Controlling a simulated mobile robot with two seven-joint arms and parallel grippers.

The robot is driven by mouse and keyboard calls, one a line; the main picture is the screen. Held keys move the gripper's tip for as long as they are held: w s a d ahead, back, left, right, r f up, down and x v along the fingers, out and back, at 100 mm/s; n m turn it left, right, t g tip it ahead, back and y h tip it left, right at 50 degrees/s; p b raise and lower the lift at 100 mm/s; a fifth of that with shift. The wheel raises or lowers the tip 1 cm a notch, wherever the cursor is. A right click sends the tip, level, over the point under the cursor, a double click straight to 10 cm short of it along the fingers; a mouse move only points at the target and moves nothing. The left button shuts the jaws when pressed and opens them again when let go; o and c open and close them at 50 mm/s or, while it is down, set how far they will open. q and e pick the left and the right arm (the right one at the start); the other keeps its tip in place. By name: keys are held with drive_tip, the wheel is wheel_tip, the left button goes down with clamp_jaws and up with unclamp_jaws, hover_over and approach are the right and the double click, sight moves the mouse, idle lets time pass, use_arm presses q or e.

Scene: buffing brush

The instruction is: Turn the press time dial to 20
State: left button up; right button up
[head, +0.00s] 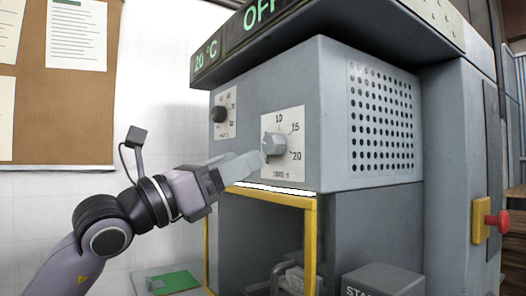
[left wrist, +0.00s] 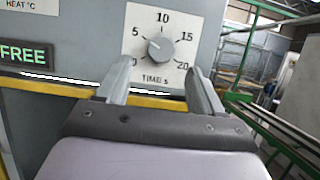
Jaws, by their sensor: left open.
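The press time dial is a grey knob (left wrist: 160,48) on a white plate marked 5, 10, 15 and 20, with TIME/s below. It also shows in the head view as a grey knob (head: 273,144) on the front of the grey press. Its pointer seems to face up and left, between 5 and 10, but is too small to read surely. My left gripper (left wrist: 160,67) is open, with its fingers below and either side of the knob and nothing between them. The left finger partly covers the 0 mark. In the head view the left gripper (head: 258,160) reaches the plate's lower left; contact cannot be told.
A second black dial (head: 219,114) sits to the left on the press. A yellow frame (head: 270,199) runs below the dial. A START box (head: 382,280) stands low in front, and a red button (head: 497,221) sits at the right. A green display shows OFF above.

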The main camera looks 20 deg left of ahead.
sight(267, 148)
use_arm(q)
drive_tip(key=p+x, duration=0.1)
drive_tip(key=x, duration=0.3)
drive_tip(key=shift+r, duration=0.25)
drive_tip(key=shift+w+d+r+p, duration=0.1)
drive_tip(key=shift+w+d+p, duration=0.3)
drive_tip(key=shift+w+d, duration=0.15)
drive_tip(key=shift+a, duration=0.1)
drive_tip(key=c, duration=1.1)
